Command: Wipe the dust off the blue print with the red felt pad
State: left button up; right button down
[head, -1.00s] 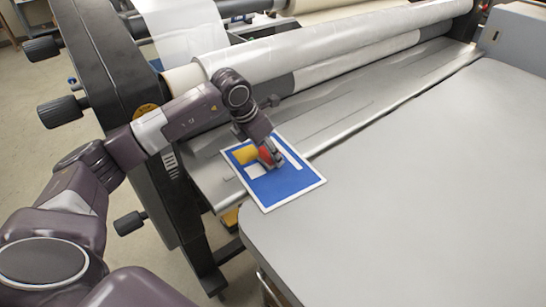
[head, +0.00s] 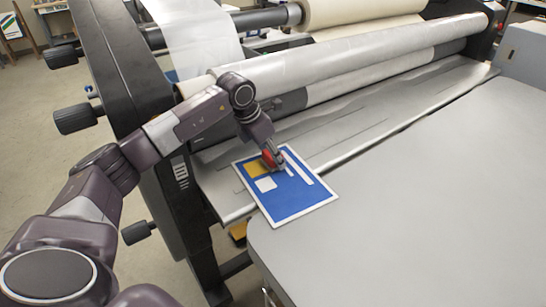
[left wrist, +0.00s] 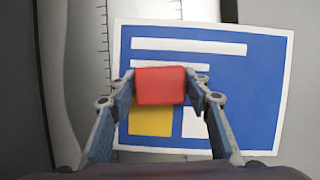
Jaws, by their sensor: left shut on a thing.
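The blue print (head: 305,201) has a white border, white bars, a yellow block and a white block. It lies across the laminator's feed table and the edge of the grey table; it also shows in the left wrist view (left wrist: 245,100). My left gripper (head: 272,160) is over the print's upper part, shut on the red felt pad (left wrist: 160,86). The pad sits between both fingertips, over the white bar and the top of the yellow block. I cannot tell whether it touches the print. No dust can be made out. My right gripper is not in view.
The laminator's rollers (head: 340,60) run behind the print, with its dark side frame (head: 135,90) and knobs at the left. The grey table (head: 430,210) is bare at the right. A grey box (head: 522,50) stands at the far right.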

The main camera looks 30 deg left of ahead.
pick_arm(q)
jog(key=shift+r, duration=0.1)
jog(key=shift+r+p, duration=1.95)
jog(key=shift+r, duration=0.95)
jog(key=shift+r+p, duration=1.1)
jog(key=shift+r, duration=0.45)
jog(key=shift+f, duration=0.1)
